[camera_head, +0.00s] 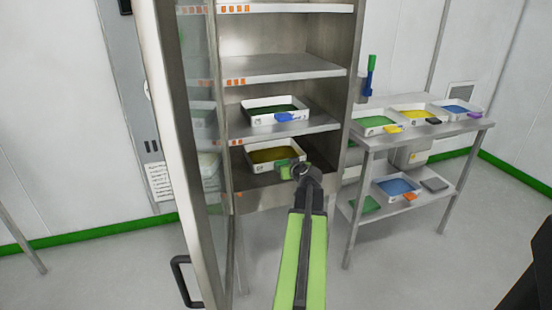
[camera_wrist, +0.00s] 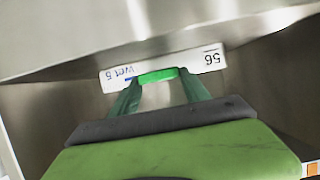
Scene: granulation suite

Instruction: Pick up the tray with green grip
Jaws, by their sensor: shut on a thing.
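The white tray (camera_head: 262,168) with the green grip stands on the lowest visible shelf of the open cabinet and holds yellow material. Its green grip (camera_head: 283,168) sticks out at the front. My gripper (camera_head: 298,170) is at the tray's front and partly hides its right side. In the wrist view the tray's white front (camera_wrist: 215,60) carries upside-down writing. The green grip (camera_wrist: 158,75) lies between the two fingertips of my gripper (camera_wrist: 160,86), which is shut on it. Most of the tray is hidden there.
The cabinet's open door (camera_head: 170,130) stands close on the left, with a dark handle. Another tray with a blue grip (camera_head: 284,116) is on the shelf above. A steel table (camera_head: 362,140) at right bears several trays. Floor between door and table is clear.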

